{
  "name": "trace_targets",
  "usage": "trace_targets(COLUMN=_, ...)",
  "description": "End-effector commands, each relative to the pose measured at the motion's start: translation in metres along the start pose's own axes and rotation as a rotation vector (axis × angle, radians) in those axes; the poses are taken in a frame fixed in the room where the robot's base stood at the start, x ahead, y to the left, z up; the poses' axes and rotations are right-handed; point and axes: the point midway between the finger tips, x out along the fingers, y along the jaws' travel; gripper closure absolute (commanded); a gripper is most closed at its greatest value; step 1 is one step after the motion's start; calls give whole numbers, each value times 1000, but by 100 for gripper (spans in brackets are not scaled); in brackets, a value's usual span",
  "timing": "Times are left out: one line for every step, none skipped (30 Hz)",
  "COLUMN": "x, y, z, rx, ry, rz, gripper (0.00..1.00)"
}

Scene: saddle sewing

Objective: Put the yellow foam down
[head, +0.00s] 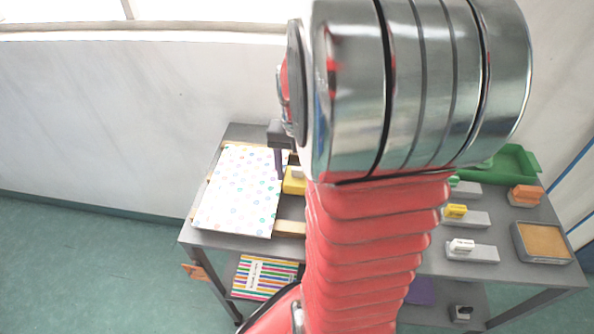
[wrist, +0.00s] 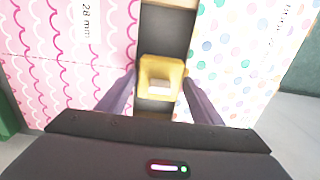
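The yellow foam (wrist: 148,66) is a small block with a pale patch on its near face. In the wrist view it sits between my gripper's (wrist: 160,78) two dark fingertips, which appear to press on its left and right sides. In the head view the foam (head: 293,187) shows by the right edge of the polka-dot sheet, beside a dark finger of my gripper (head: 280,160). My arm hides its right side there. Below it is a dark gap between a pink scalloped sheet (wrist: 60,55) and the polka-dot sheet (wrist: 225,55). I cannot tell its height above the table.
The grey table (head: 210,237) holds wooden strips (head: 290,228) around the sheets. A striped item (head: 263,278) lies on the lower shelf.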

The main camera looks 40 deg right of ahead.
Motion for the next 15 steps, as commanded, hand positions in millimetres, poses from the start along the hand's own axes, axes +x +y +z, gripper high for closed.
trace_targets(x=0, y=0, z=0, rx=0, ry=0, rz=0, gripper=36)
trace_targets(x=0, y=0, z=0, rx=0, ry=0, rz=0, gripper=34)
trace_targets(x=0, y=0, z=0, rx=0, ry=0, rz=0, gripper=31)
trace_targets(x=0, y=0, z=0, rx=0, ry=0, rz=0, gripper=29)
trace_targets(x=0, y=0, z=0, rx=0, ry=0, rz=0, gripper=29)
trace_targets(x=0, y=0, z=0, rx=1, ry=0, rz=0, gripper=29)
trace_targets(x=0, y=0, z=0, rx=1, ry=0, rz=0, gripper=29)
trace_targets(x=0, y=0, z=0, rx=1, ry=0, rz=0, gripper=29)
trace_targets(x=0, y=0, z=0, rx=1, ry=0, rz=0, gripper=29)
trace_targets(x=0, y=0, z=0, rx=1, ry=0, rz=0, gripper=29)
trace_targets(x=0, y=0, z=0, rx=1, ry=0, rz=0, gripper=29)
trace_targets(x=-1, y=0, z=0, rx=1, ry=0, rz=0, gripper=29)
trace_targets(x=-2, y=0, z=0, rx=1, ry=1, rz=0, gripper=29)
trace_targets(x=-3, y=0, z=0, rx=1, ry=1, rz=0, gripper=29)
trace_targets(x=-4, y=0, z=0, rx=1, ry=1, rz=0, gripper=29)
